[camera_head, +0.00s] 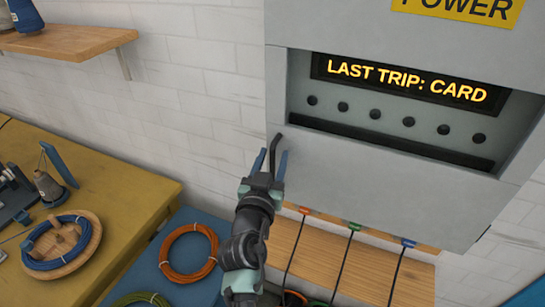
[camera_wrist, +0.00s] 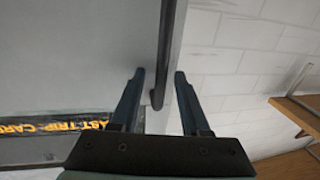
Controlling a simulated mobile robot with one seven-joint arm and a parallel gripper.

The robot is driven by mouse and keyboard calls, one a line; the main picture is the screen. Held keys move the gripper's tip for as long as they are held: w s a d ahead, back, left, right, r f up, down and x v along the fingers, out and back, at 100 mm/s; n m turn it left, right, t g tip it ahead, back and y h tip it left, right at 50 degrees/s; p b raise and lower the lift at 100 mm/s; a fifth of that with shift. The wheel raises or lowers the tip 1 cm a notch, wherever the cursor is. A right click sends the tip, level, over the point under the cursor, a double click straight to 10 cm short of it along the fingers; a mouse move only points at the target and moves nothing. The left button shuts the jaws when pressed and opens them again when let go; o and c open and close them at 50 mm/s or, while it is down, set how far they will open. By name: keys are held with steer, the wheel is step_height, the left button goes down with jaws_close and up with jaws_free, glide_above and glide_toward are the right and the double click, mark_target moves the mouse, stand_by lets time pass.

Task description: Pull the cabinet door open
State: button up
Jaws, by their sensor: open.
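A grey cabinet (camera_head: 370,185) hangs on the wall at the right of the head view, and its front also shows at the left of the wrist view (camera_wrist: 70,50). I see no clear gap at its left edge. A dark bar handle (camera_wrist: 166,45) runs along that edge; its lower end also shows in the head view (camera_head: 276,143). My gripper (camera_head: 272,156) is at the cabinet's lower left edge, its jaws open. In the wrist view, the handle's end lies between the two fingertips (camera_wrist: 158,76), with space on the right side; contact on the left cannot be told.
A lit display (camera_head: 405,82) and a row of dark knobs sit in the cabinet's recess. Cables hang below over a wooden shelf (camera_head: 318,258). A wall shelf (camera_head: 75,40) is at upper left.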

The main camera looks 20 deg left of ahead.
jaws_close()
stand_by(1.5)
